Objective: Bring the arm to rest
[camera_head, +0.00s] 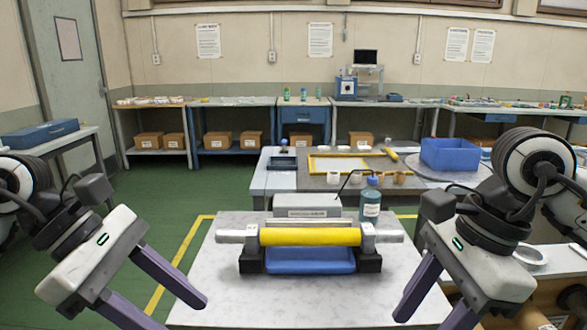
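The rewinder stands on a white marble-topped table (300,302) in front of me. Its yellow roll (310,237) lies level on a silver shaft (388,236) between two black end blocks (368,262), above a blue base (309,261). My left gripper (183,317) is at the left front of the table, its two purple fingers apart with nothing between them. My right gripper (422,325) is at the right front, its fingers also apart and empty. Neither touches the rewinder. The tips of the nearer fingers run out of the picture.
A grey box (307,203) and a blue-capped bottle (370,203) stand just behind the rewinder. Behind them is a workbench with a blue bin (450,154) and a yellow frame (338,164). The tabletop in front of the rewinder is clear.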

